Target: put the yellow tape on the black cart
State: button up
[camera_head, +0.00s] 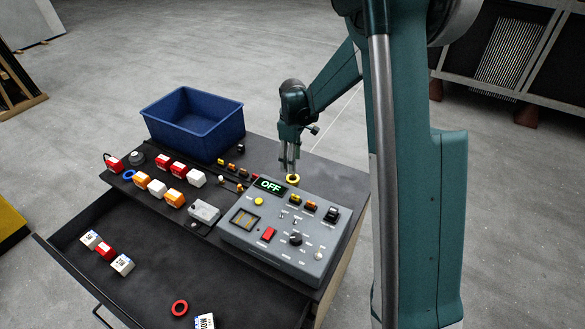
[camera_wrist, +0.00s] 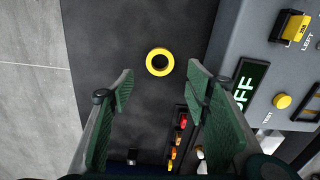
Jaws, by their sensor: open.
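The yellow tape (camera_head: 292,183) is a small ring lying flat on the black top (camera_head: 262,150) of the cart-like unit, just behind the grey control box. In the wrist view the tape (camera_wrist: 149,62) lies on the black surface (camera_wrist: 105,35), with its dark hole showing. My gripper (camera_head: 289,168) points down above the tape in the head view. In the wrist view my gripper (camera_wrist: 163,78) is open, its green fingers apart with nothing between them. The tape shows slightly beyond the fingertips; contact is not seen.
The grey control box (camera_head: 280,245) with a lit OFF display stands close to the tape. A blue bin (camera_head: 190,135) sits at the back left. Several small coloured blocks (camera_head: 157,188) lie left. A black drawer (camera_head: 150,280) is open in front, holding a red ring (camera_head: 180,301) and blocks.

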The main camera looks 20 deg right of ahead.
jog(key=shift+r, duration=1.8)
jog(key=s+a+r+m+t, duration=0.25)
jog(key=s+r+m, duration=0.25)
jog(key=s+r, duration=1.25)
jog(key=s+r+m+t, duration=0.1)
jog(key=s+m+t, duration=0.3)
jog(key=s, duration=1.6)
jog(key=shift+s+m+t, duration=0.35)
jog(key=shift+s+m, duration=0.05)
jog(key=shift+m, duration=0.2)
